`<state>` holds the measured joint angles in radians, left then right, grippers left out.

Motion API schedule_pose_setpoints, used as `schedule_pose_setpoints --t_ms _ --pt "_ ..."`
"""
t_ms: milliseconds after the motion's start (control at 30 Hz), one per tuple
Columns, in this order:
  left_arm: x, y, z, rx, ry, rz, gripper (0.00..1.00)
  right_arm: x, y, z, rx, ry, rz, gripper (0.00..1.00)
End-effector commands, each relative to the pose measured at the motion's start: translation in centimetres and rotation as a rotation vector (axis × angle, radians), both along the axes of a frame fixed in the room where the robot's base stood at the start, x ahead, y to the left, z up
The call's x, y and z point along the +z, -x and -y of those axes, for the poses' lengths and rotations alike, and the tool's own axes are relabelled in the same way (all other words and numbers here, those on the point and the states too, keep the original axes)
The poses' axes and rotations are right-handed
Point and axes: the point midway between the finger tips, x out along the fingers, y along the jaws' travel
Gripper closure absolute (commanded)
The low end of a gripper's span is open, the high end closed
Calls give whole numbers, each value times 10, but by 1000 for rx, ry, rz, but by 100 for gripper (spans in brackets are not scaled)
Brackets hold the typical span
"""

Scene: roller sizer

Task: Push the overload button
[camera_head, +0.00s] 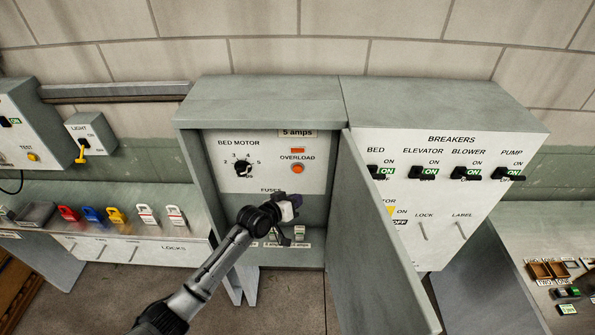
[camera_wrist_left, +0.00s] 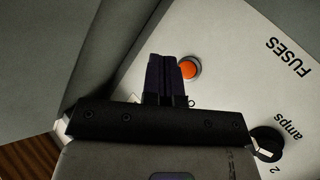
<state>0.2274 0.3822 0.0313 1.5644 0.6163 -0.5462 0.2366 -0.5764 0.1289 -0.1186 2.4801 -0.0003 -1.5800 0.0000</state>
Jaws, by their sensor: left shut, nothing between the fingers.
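The overload button (camera_head: 297,169) is a round orange button on the white panel inside the open cabinet, under the OVERLOAD label. It also shows in the left wrist view (camera_wrist_left: 190,69), just beside my fingertips and partly hidden by them. My left gripper (camera_head: 295,200) is a little below the button in the head view. In the left wrist view its dark fingers (camera_wrist_left: 172,68) are together with nothing between them. I cannot tell whether they touch the panel. My right gripper is in neither view.
The bed motor knob (camera_head: 243,168) is left of the button, and a small orange-red rectangle (camera_head: 297,150) is above it. The cabinet door (camera_head: 375,250) stands open to the right of my gripper. The breakers panel (camera_head: 440,205) is beyond it.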

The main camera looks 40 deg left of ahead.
Motion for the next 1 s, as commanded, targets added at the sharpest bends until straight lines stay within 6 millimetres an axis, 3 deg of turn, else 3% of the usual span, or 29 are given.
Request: schedule_pose_setpoints --t_ms 267,800,1000 --pt "-2 -2 -2 0 -2 -1 100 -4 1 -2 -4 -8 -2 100" --pt "-6 -48 -38 0 -3 -1 100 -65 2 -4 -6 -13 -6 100" --pt "-3 -62 -47 -1 -4 -1 100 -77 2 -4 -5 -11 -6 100"
